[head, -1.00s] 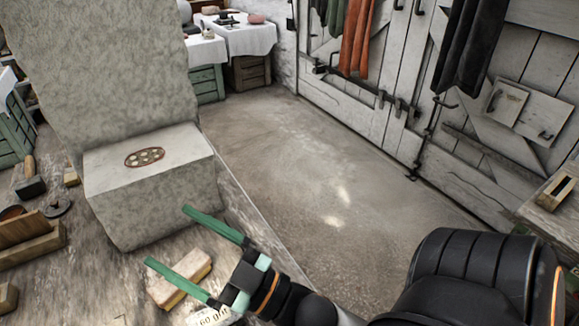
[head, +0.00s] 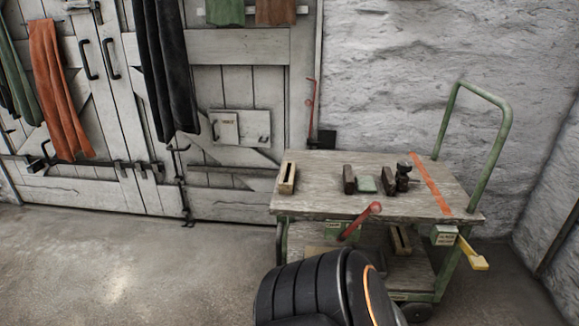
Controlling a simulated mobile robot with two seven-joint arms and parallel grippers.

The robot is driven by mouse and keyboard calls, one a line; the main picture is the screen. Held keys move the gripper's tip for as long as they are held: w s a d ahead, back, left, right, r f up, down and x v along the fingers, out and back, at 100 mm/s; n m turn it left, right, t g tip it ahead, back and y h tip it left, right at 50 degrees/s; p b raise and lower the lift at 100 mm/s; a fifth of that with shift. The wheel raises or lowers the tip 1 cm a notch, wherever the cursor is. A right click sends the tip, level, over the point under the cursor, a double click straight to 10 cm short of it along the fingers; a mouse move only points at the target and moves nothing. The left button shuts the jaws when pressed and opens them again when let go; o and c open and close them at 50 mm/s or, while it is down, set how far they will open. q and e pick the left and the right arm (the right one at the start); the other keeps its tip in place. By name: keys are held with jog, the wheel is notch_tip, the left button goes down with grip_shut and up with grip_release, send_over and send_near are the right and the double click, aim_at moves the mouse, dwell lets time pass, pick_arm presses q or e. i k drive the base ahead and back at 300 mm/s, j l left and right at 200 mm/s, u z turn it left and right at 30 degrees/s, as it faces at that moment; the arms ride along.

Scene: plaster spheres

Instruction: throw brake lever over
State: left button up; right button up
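A cart with a wooden top (head: 330,205) and green frame stands against the white stone wall. A red lever (head: 361,220) sticks up and to the right from a green labelled box (head: 338,230) at its front edge. A yellow-ended lever (head: 473,256) slants down to the right beside another labelled box (head: 444,236) at the cart's right corner. The labels are too small to read, so I cannot tell which lever is the brake. Neither gripper is in view; only a black link of my arm shows at the bottom, in front of the cart.
Wooden blocks (head: 349,180), a green block (head: 365,184) and a dark object (head: 403,176) lie on the cart top. A green push handle (head: 490,140) rises at its right. A thin red rod (head: 310,100) is on the wall behind. Open floor (head: 130,265) lies left.

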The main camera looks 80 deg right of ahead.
aim_at(375, 207)
jog(key=z, duration=3.1)
jog(key=i+j+u, duration=0.1)
jog(key=i, duration=0.35)
jog(key=i+j, duration=0.1)
jog(key=i, duration=0.35)
jog(key=j+u, duration=0.05)
